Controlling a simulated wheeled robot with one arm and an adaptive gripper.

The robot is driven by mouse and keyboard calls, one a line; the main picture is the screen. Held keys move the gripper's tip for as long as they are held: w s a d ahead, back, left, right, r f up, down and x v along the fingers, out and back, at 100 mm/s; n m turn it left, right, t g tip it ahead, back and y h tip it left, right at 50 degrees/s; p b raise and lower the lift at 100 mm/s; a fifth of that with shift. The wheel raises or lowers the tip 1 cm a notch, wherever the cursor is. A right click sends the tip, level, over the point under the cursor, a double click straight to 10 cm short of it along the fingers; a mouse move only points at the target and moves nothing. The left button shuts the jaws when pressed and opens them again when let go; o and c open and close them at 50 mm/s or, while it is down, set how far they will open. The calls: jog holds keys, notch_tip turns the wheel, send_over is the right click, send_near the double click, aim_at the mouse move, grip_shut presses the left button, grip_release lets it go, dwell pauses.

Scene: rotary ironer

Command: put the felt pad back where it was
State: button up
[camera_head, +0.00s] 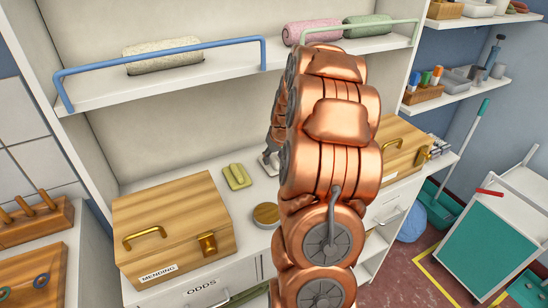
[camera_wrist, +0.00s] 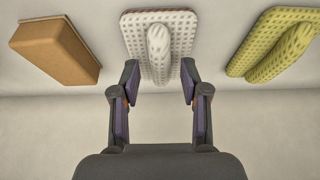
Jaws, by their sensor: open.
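In the wrist view my gripper (camera_wrist: 160,80) is open, its two fingers apart on either side of the near end of a pale dotted pad (camera_wrist: 128,30) with a rounded grip along its top. I cannot tell whether they touch it. A yellow-green dotted pad (camera_wrist: 285,35) of like shape lies to the right, and a brown block with a pale base (camera_wrist: 58,48) to the left. Which one is the felt pad is not clear. In the head view the yellow-green pad (camera_head: 237,176) lies on the counter; my arm hides much of the spot where my gripper (camera_head: 270,160) is.
A wooden MENDING box (camera_head: 175,225) stands left on the counter, a second wooden box (camera_head: 402,150) right. A round lidded thing (camera_head: 266,215) lies near the front edge. A shelf with a blue rail (camera_head: 160,70) and rolled towels (camera_head: 312,31) hangs above.

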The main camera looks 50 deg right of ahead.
jog(key=b+v, duration=0.2)
jog(key=v, duration=0.9)
jog(key=shift+r+b, duration=0.3)
jog(key=shift+b, duration=0.05)
jog(key=shift+s+a, duration=0.1)
